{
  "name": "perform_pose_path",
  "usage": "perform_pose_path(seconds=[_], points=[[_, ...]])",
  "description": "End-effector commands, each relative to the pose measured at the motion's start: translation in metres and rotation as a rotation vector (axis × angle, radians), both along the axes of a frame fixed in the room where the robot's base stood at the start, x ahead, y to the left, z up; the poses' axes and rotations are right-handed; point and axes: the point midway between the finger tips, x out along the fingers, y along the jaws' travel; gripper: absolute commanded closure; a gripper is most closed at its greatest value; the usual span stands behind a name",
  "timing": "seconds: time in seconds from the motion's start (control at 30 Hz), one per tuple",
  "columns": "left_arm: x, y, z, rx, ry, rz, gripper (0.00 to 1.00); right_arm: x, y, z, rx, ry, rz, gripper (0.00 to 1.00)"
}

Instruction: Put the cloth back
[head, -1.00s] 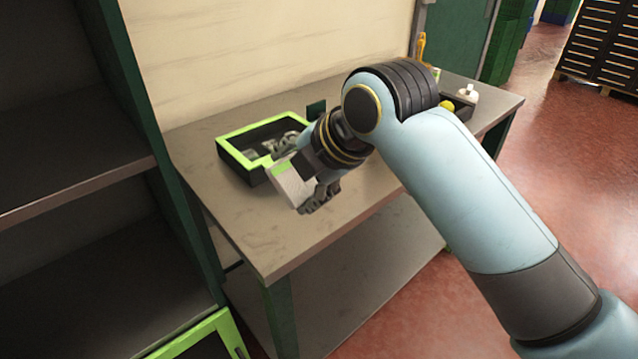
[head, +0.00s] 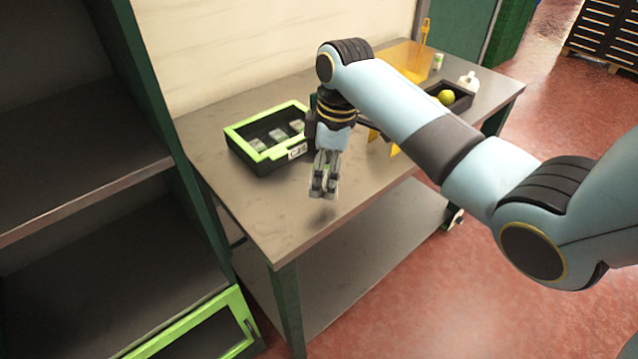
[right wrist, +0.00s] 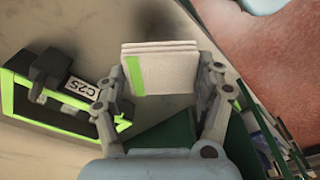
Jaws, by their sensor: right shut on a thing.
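The cloth (right wrist: 160,68) is a folded white stack with a green stripe along its left side in the right wrist view. My right gripper (right wrist: 160,85) is shut on it, with one finger at each side. In the head view my right gripper (head: 323,192) points down over the front part of the grey table (head: 240,215). It is to the right of and nearer than the green-rimmed black box (head: 264,130). The cloth is mostly hidden by the fingers in that view. My left gripper is out of view.
The box holds several small grey items and bears a label, also seen in the right wrist view (right wrist: 76,86). A dark tray with a yellow ball (head: 446,97), a white bottle (head: 468,82) and a yellow bin (head: 408,60) stand at the far right. The table's front-left is clear.

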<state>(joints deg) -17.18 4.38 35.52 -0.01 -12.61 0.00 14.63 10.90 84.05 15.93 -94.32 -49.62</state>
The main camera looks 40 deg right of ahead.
Motion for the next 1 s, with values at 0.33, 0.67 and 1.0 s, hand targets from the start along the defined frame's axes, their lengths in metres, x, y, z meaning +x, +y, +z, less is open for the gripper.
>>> perform_pose_path(seconds=[0.33,0.67,1.0], points=[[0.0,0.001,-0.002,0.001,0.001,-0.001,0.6,0.027,-0.005,-0.027,0.001,0.003,0.0,0.56],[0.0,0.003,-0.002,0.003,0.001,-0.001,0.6,0.027,-0.005,-0.057,-0.001,-0.001,0.002,0.56],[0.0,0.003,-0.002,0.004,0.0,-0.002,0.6,0.026,-0.005,-0.057,0.0,0.001,0.002,0.06]])
